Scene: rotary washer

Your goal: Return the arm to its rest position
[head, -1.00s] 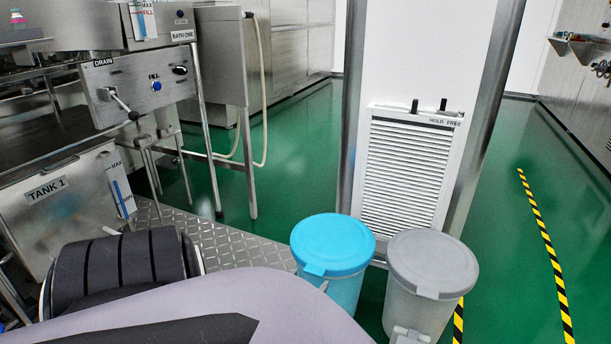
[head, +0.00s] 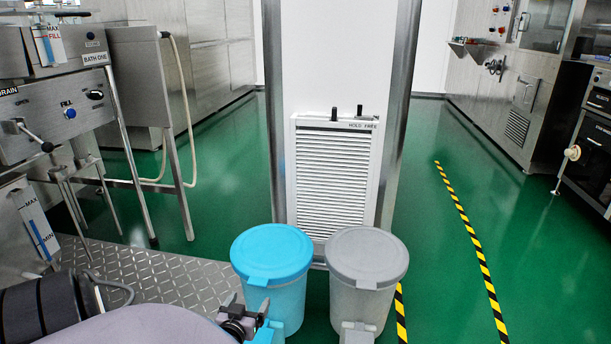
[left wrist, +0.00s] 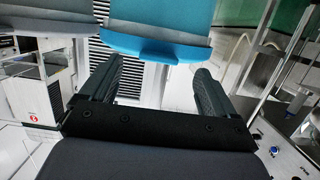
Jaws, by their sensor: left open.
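My left arm (head: 150,328) comes in along the bottom of the head view, a pale lilac link with a dark banded joint. My left gripper (head: 246,324) shows small at the bottom, in front of the blue lidded bin (head: 271,257) in the picture. In the left wrist view the left gripper (left wrist: 160,80) has its two dark fingers spread wide, with nothing between them. The blue bin (left wrist: 158,28) fills the top of that view beyond the fingers. My right gripper is not in view.
A grey lidded bin (head: 366,262) stands beside the blue one, before a white louvred panel (head: 333,175). The steel washer bench (head: 50,118) and a tread-plate step (head: 140,278) are at left. Green floor (head: 455,290) with striped tape is clear at right.

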